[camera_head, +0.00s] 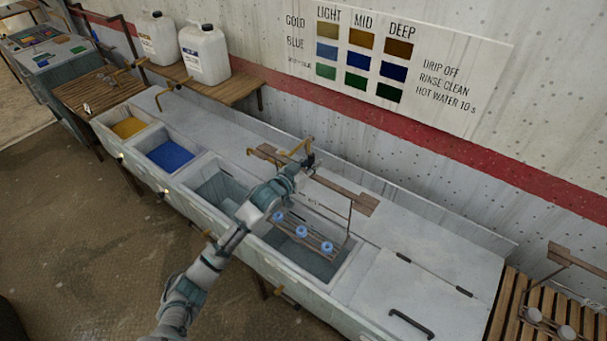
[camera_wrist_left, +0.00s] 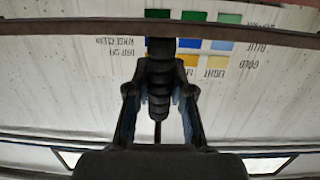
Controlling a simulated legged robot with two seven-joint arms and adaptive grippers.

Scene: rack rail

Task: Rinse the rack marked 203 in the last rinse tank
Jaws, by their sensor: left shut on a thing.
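My left gripper (camera_head: 307,163) is shut on a rack (camera_head: 345,190) by its top, above the back edge of the tanks. The rack has a long brown top bar, a thin hanger and a lower rail with blue cup-like pieces (camera_head: 301,231). The lower rail hangs at the mouth of the right-hand open grey tank (camera_head: 338,277); I cannot tell how deep it is. No number is readable on the rack. In the left wrist view, the fingers (camera_wrist_left: 159,112) close around a dark ribbed grip, with the bar (camera_wrist_left: 240,31) across the top. My right gripper is not in view.
Left of this tank are another open grey tank (camera_head: 203,192), a blue one (camera_head: 168,155) and a yellow one (camera_head: 130,127). A closed lid with a handle (camera_head: 411,324) lies to the right. Another rack (camera_head: 575,258) stands on the slatted bench (camera_head: 497,309). A colour sign (camera_head: 400,60) hangs behind.

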